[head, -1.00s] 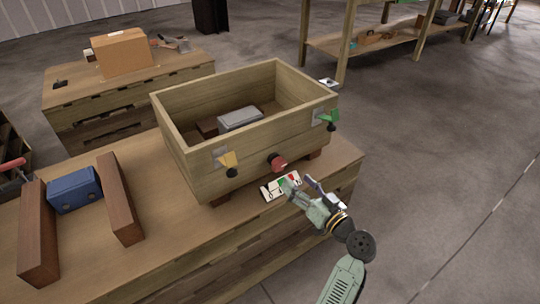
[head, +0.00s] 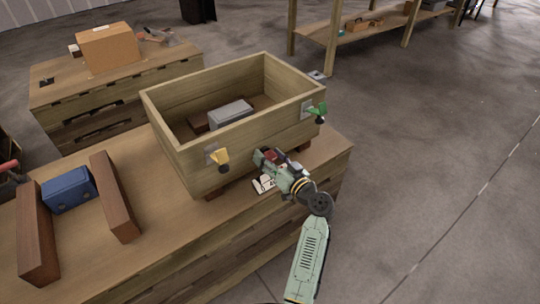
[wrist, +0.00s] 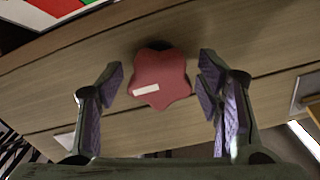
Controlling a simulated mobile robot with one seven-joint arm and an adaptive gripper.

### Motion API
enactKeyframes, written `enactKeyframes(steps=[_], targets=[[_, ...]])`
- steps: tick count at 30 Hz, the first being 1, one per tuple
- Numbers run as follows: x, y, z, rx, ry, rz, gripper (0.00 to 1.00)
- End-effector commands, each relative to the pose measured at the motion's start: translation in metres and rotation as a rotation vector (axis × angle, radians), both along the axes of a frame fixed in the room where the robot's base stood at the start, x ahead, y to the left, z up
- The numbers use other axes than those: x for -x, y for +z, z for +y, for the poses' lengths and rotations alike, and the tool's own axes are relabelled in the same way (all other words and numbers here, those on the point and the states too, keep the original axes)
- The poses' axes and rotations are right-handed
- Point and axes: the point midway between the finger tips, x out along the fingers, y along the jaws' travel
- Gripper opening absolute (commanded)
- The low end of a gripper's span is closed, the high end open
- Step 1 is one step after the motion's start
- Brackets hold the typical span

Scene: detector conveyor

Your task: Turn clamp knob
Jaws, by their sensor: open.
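The red lobed clamp knob (wrist: 160,78) with a white mark is on the front wall of the wooden box (head: 238,150). In the wrist view it sits between the two purple-padded fingers of my gripper (wrist: 160,85). The fingers are open, one on each side, with a gap between each finger and the knob. In the head view my gripper (head: 268,158) is at the box's front wall and mostly hides the knob.
A yellow clamp (head: 220,159) and a green clamp (head: 317,111) flank the knob on the box. A partly covered card (head: 264,184) lies below. A grey block (head: 231,111) is inside the box. A blue block (head: 68,190) stands between brown bars at left.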

Motion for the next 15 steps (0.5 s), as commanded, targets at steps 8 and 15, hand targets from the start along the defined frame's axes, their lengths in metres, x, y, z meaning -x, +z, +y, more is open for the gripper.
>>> enactKeyframes(steps=[8,15], targets=[[0.0002,0.0001,-0.0003,0.0,0.0,0.0,0.5],[0.0003,0.0001,-0.0005,0.0,0.0,0.0,0.34]])
